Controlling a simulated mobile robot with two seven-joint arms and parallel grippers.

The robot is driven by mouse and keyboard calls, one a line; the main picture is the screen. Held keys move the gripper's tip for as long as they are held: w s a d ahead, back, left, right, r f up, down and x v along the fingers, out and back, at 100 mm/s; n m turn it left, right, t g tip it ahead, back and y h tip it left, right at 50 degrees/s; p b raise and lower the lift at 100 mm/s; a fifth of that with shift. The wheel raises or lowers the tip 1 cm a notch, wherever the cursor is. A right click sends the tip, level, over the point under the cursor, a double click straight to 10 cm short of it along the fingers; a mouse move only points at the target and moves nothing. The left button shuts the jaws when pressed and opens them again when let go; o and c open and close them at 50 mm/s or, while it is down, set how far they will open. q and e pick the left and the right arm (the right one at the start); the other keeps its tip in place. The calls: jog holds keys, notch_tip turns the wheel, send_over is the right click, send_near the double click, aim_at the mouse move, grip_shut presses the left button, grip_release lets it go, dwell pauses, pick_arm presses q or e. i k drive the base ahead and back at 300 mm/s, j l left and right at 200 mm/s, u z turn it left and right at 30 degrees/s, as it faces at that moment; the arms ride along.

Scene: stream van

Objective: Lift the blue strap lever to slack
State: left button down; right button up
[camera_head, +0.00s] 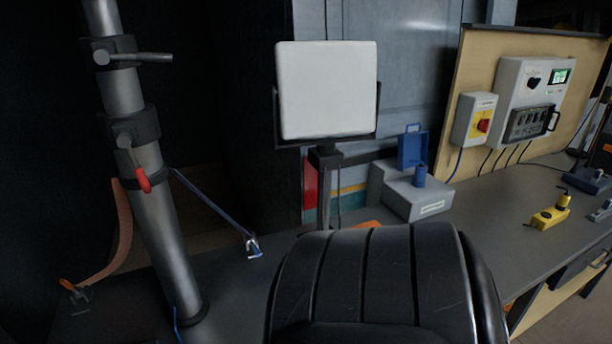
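A blue strap (207,205) runs from the metal mast (152,190) down to the right. It ends at a small metal buckle with a blue lever (253,247) by the grey floor or counter, left of the black chair. The lever is small here, and I cannot tell how far it is raised. Neither of my grippers is in view, so I see nothing touching the lever.
A black padded chair back (370,285) fills the bottom middle, right of the lever. An orange strap (121,235) and its buckle (74,290) are at the left. A white panel (327,90) stands behind. A grey box (410,195) sits on the counter (490,220).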

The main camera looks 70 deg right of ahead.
aim_at(251, 241)
jog(key=z, duration=1.7)
